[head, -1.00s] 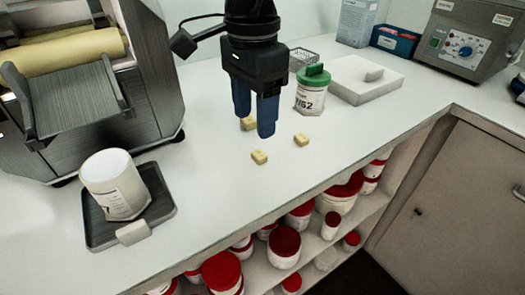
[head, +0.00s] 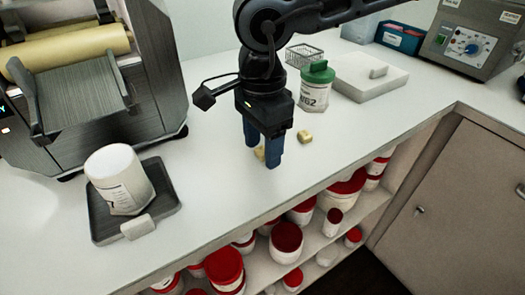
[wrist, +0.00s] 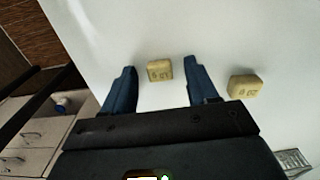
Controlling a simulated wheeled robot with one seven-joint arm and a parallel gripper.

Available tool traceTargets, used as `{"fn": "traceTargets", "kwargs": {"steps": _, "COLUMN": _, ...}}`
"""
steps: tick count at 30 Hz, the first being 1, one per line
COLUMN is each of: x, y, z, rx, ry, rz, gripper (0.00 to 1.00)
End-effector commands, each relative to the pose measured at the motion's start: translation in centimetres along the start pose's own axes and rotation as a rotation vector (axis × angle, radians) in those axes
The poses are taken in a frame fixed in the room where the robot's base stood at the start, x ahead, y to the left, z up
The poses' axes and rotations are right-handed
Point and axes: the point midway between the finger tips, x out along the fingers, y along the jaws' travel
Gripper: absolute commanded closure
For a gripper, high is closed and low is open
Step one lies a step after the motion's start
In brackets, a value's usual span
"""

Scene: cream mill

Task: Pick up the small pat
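My gripper (head: 262,156) points down at the counter with its two blue fingers open. It also shows in the wrist view (wrist: 160,66). A pale yellow pat (wrist: 159,70) with dark marks sits between the fingertips, with a gap on each side. In the head view a little of this pat (head: 259,154) shows between the fingers. A second marked pat (wrist: 245,88) lies to the right in the wrist view, outside the fingers. Another pat (head: 305,136) lies right of my gripper in the head view. The marks are too blurred to read surely.
A green-lidded jar (head: 315,87) stands behind my gripper, near a wire basket (head: 304,55) and a white slab (head: 357,87). A roller machine (head: 75,90) stands left. A white cup (head: 119,180) sits on a dark tray (head: 100,230). Open shelves (head: 335,228) hold red-lidded tubs below.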

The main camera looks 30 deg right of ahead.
Motion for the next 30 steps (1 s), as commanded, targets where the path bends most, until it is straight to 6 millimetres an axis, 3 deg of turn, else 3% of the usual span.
{"fn": "traceTargets", "kwargs": {"steps": 18, "x": -0.04, "y": -0.01, "z": -0.02, "rx": 0.0, "ry": 0.0, "rz": 0.0, "gripper": 1.0}}
{"fn": "traceTargets", "kwargs": {"steps": 30, "x": -1.0, "y": -0.06, "z": -0.07, "rx": 0.001, "ry": 0.001, "rz": -0.002, "gripper": 1.0}}
